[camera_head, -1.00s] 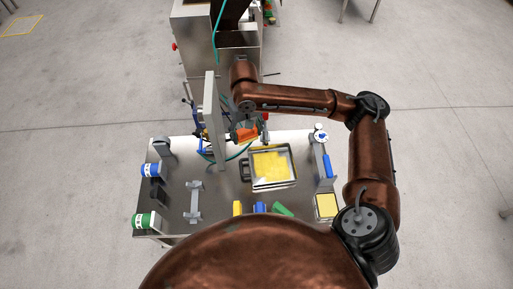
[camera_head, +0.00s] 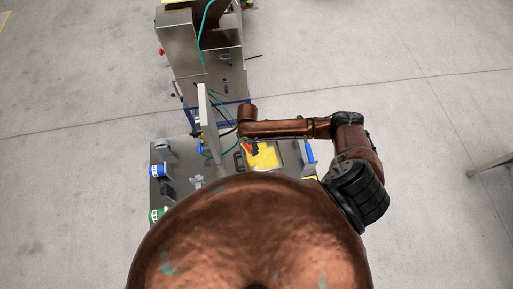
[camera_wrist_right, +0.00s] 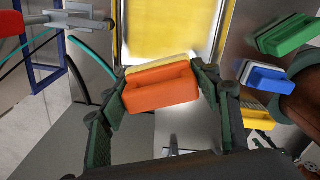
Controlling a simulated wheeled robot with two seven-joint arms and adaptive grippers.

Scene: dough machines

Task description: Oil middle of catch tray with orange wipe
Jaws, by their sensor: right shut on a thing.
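In the head view the wipe (camera_head: 247,147) is small, at the upper left edge of a steel-rimmed tray with a yellow surface (camera_head: 265,158). In the right wrist view this yellow surface (camera_wrist_right: 170,28) lies just beyond the wipe. I cannot tell whether wipe and tray touch, or whether this is the catch tray. My left gripper is out of view.
Green (camera_wrist_right: 287,35), blue (camera_wrist_right: 268,78) and yellow (camera_wrist_right: 256,116) wipes sit to the right in the wrist view. An upright metal panel (camera_head: 208,125) stands left of the tray. A blue-handled tool (camera_head: 310,153) is to its right. My body hides the table's near part.

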